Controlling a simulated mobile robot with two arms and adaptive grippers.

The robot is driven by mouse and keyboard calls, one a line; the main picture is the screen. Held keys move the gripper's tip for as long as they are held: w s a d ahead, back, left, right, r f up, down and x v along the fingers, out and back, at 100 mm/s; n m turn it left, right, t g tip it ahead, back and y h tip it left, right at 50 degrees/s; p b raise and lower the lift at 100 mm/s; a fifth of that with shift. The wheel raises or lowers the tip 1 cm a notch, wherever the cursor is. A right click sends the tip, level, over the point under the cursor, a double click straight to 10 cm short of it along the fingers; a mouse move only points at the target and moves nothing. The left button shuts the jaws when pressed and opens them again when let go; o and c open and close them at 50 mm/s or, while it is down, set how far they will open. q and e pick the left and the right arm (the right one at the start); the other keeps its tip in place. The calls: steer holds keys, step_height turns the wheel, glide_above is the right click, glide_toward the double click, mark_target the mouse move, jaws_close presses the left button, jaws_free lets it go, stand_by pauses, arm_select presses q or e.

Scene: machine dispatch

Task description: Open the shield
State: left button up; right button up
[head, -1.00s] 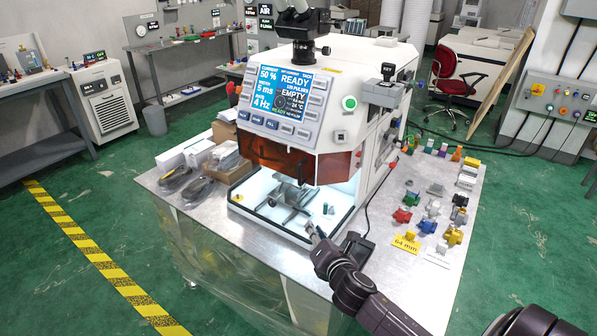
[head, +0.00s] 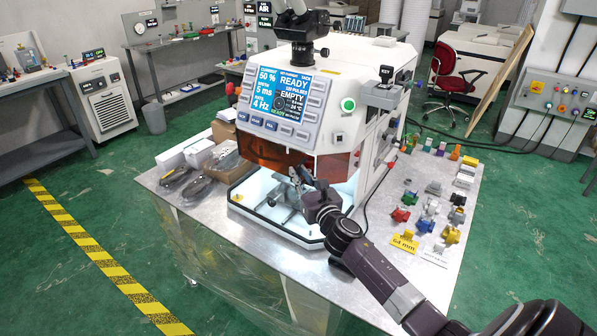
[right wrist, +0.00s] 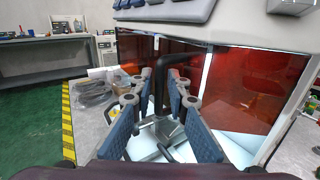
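The shield (head: 258,152) is a translucent amber panel on the front of the white machine (head: 330,120), above a lit work bay. In the right wrist view the amber shield (right wrist: 230,78) fills the upper middle and right. A black bent handle (right wrist: 158,85) stands in front of it. My right gripper (head: 298,174) is at the shield's lower edge, at the mouth of the bay. In the right wrist view my right gripper (right wrist: 160,90) is open, its blue-padded fingers on either side of the handle. Contact cannot be told. My left gripper is not in view.
The machine stands on a metal table (head: 290,265). Bagged items (head: 185,182) and boxes lie left of the machine. Several coloured parts and a yellow "64 mm" label (head: 404,242) lie on the right. A metal fixture (right wrist: 160,130) sits in the bay below the fingers.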

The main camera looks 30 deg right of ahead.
steer(key=shift+w, duration=0.35)
steer(key=shift+c, duration=0.2)
jaws_close()
